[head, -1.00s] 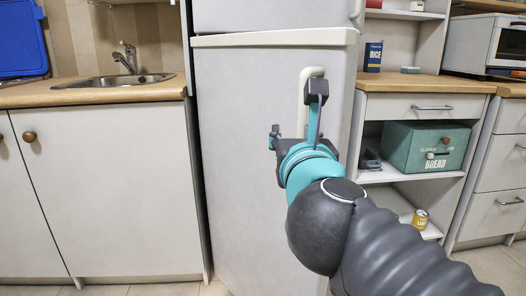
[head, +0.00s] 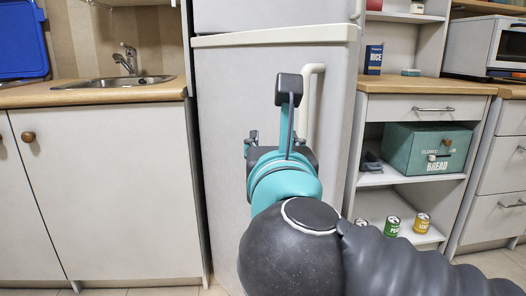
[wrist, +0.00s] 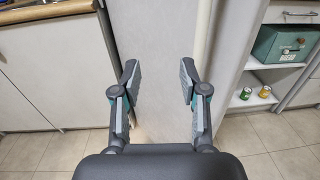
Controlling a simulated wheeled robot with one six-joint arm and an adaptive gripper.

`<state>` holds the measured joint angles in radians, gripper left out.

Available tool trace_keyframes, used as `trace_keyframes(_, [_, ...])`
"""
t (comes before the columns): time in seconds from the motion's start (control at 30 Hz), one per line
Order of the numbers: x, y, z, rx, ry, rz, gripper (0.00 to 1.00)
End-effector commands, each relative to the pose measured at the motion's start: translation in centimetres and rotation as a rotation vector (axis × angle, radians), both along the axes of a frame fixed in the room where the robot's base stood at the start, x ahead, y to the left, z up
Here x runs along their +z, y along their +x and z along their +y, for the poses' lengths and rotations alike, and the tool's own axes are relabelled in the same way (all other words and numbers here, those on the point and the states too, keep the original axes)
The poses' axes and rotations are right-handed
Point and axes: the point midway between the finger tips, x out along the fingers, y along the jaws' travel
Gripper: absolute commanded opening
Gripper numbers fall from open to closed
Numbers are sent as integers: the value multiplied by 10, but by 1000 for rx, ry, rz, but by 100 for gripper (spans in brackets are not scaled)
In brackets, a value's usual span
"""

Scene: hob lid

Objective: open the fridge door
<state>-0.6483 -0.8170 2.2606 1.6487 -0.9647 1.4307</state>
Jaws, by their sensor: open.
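The fridge's lower door (head: 225,130) is a plain pale grey panel and looks shut. Its cream vertical bar handle (head: 314,90) is near the door's right edge; the lower part is hidden behind my arm. In the wrist view the handle (wrist: 203,32) runs down behind my right finger, outside the gap between the fingers. My gripper (wrist: 160,78) is open and empty, with the bare door surface beyond its gap. In the head view my gripper is mostly hidden behind my wrist, in front of the door and left of the handle. I cannot tell how far it is from the door.
A sink counter (head: 100,95) with a cabinet stands left of the fridge. On the right, a shelf unit (head: 430,84) holds a green bread box (head: 425,150) and several small cans, one of them green (head: 391,226). Tiled floor (wrist: 265,150) shows in front of the shelves.

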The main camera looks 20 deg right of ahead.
Motion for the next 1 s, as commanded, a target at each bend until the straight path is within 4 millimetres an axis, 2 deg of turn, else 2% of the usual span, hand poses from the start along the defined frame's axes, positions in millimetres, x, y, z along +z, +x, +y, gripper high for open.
trace_keyframes(0.4, [-1,-12,20,4,0,0,43])
trace_keyframes(1.0, [0,-15,22,2,-1,0,43])
